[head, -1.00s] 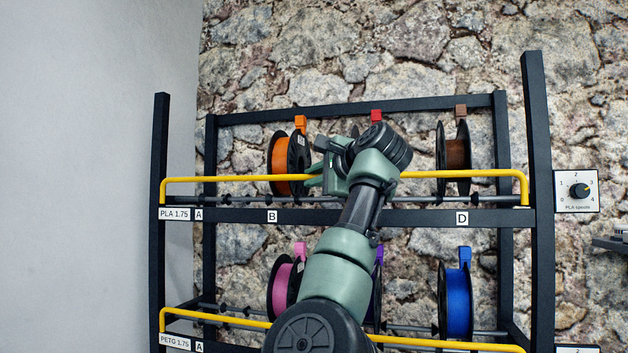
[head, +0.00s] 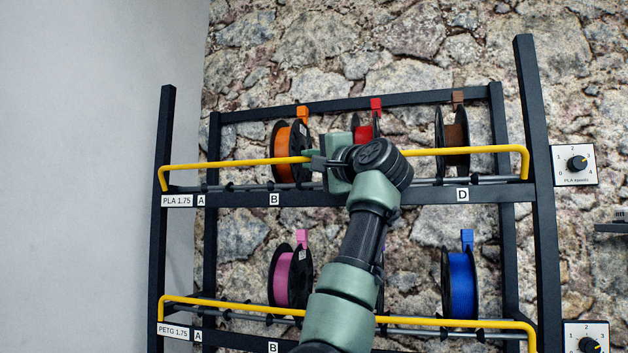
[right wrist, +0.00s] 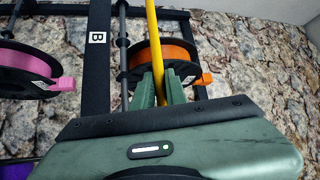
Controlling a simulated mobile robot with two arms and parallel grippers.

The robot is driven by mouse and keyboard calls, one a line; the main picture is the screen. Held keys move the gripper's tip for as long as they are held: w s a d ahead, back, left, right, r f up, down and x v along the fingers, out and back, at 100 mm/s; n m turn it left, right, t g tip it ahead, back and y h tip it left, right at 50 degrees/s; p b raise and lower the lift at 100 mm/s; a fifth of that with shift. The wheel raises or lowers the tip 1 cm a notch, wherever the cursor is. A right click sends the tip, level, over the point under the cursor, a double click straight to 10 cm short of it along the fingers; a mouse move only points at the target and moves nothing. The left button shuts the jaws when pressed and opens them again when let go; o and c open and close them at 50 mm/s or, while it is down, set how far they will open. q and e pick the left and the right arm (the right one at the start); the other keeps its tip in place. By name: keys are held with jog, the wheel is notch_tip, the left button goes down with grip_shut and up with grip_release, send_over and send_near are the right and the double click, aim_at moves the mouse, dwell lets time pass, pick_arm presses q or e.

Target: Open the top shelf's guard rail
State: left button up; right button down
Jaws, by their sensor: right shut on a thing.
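The top shelf's yellow guard rail (head: 240,162) runs across the front of the upper shelf, above the label strip. Its end arms appear to lean slightly outward, toward me. My right gripper (head: 314,159) is shut on the rail, left of its middle, near the orange spool. In the right wrist view the rail (right wrist: 154,50) passes between the two green fingers (right wrist: 160,90). My right wrist hides part of the rail. My left gripper is out of view.
The top shelf holds orange (head: 282,150), red (head: 362,129) and brown (head: 454,142) spools. A lower yellow rail (head: 240,306) fronts pink (head: 285,277) and blue (head: 461,281) spools. A dial panel (head: 576,165) hangs right of the rack. A plain wall (head: 80,180) closes the left.

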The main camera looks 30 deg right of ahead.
notch_tip(320, 180, down, 6)
jog(key=s+a+n+t+y+b, duration=0.1)
jog(key=n+y+b, duration=0.4)
jog(key=n+y, duration=0.9)
jog(key=shift+s+a+r+n+t+y, duration=0.2)
jog(key=shift+s+a+n+t+y, duration=0.35)
jog(key=shift+n, duration=2.05)
jog(key=shift+w+a+f+n, duration=0.1)
jog(key=shift+w+a+n, duration=0.05)
jog(key=shift+n, duration=0.15)
jog(key=c, duration=1.5)
grip_release()
jog(key=shift+o, duration=0.2)
jog(key=shift+w, duration=0.1)
